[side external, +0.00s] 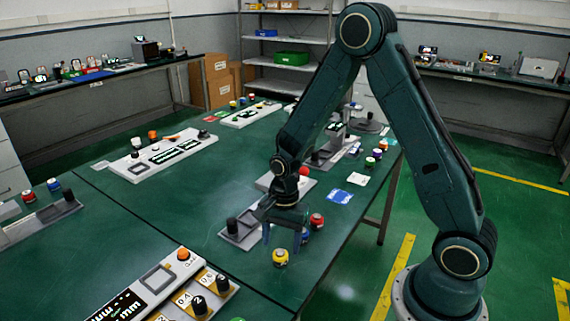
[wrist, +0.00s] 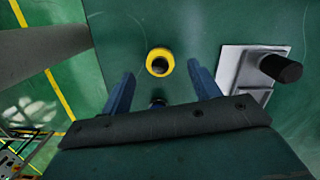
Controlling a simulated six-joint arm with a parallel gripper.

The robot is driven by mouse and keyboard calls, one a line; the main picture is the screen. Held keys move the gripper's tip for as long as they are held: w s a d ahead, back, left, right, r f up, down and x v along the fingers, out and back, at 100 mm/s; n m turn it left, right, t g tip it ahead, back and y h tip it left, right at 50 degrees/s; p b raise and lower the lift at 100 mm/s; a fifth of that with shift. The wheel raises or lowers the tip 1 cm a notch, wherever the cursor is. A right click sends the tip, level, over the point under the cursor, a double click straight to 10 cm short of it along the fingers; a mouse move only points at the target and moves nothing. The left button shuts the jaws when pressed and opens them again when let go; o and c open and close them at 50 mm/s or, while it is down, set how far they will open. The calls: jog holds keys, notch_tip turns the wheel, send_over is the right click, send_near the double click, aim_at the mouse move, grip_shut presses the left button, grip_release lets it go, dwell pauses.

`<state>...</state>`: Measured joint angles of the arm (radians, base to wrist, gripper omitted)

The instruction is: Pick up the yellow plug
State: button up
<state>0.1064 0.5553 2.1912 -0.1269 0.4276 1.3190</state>
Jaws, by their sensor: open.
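The yellow plug (side external: 280,257) stands on the green table near its right edge in the side external view. In the wrist view the yellow plug (wrist: 160,62) appears as a yellow ring with a dark centre, just beyond the fingertips and roughly centred between them. My gripper (side external: 286,238) points down, with its blue fingers apart, above and slightly behind the plug. In the wrist view my gripper (wrist: 159,80) is open, and nothing is held. A blue plug (side external: 303,236) sits close to the fingers, and a red plug (side external: 317,220) stands just behind it.
A grey plate with a black knob (side external: 232,226) lies left of my gripper; it shows in the wrist view (wrist: 278,68) at right. A white control panel (side external: 150,285) is at the front left. The table edge is close on the right.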

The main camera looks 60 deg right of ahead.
aim_at(281, 251)
jog(key=shift+a+f, duration=0.2)
jog(key=shift+f, duration=1.7)
jog(key=c, duration=1.2)
jog(key=shift+o, duration=0.2)
jog(key=shift+r, duration=0.15)
notch_tip(281, 251, up, 20)
